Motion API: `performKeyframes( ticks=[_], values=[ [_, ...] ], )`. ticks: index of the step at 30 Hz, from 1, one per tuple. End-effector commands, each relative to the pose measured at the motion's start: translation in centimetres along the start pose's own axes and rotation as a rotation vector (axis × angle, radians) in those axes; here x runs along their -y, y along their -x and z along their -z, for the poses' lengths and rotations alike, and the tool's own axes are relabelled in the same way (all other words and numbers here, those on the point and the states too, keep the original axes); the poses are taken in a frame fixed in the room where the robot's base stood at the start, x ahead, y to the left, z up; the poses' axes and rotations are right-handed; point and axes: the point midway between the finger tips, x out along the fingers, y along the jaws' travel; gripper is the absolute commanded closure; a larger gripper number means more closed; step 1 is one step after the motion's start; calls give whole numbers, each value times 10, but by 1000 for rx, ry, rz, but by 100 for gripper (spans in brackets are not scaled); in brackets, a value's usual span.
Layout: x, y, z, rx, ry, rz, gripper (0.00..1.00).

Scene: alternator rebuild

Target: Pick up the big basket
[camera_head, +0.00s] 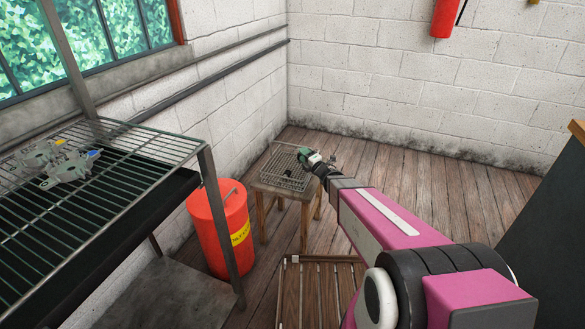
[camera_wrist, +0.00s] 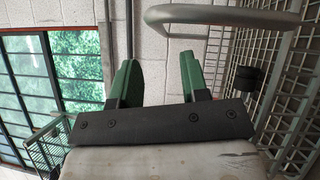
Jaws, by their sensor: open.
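A wire basket (camera_head: 283,168) sits on a small wooden stool (camera_head: 262,187) near the back corner in the head view. My gripper (camera_head: 306,154) is at the basket's right rear side in that view, at the end of my arm. In the wrist view its two green fingers (camera_wrist: 160,78) stand apart with nothing between them. A grey metal loop (camera_wrist: 222,17), which looks like the basket's handle, lies just beyond the fingertips. The basket's wire mesh (camera_wrist: 298,95) fills the right edge, with a small black cylinder (camera_wrist: 247,78) near it. Whether the fingers touch the loop cannot be told.
A red bin (camera_head: 222,225) stands left of the stool. A wire rack (camera_head: 130,150) with metal parts (camera_head: 68,168) is at the left. A wooden slatted crate (camera_head: 318,285) is on the floor in front. Open floor (camera_head: 430,190) lies to the right.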

Motion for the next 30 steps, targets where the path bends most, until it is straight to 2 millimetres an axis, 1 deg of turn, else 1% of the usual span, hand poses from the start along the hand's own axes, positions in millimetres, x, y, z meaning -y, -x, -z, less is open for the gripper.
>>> performKeyframes(
  ticks=[1,3,11,19,22,27,28,29,30],
  values=[
    [1,-11,-1,-1,0,-1,59],
    [2,-20,-1,0,0,0,59],
    [2,-36,1,0,-2,1,59],
    [3,-73,3,1,-2,0,59],
    [2,-78,4,2,-3,1,59],
    [2,-77,4,2,-3,2,59],
    [2,-77,4,2,-3,2,62],
    [2,-77,4,2,-3,2,72],
    [2,-77,4,2,-3,2,85]
  ],
)
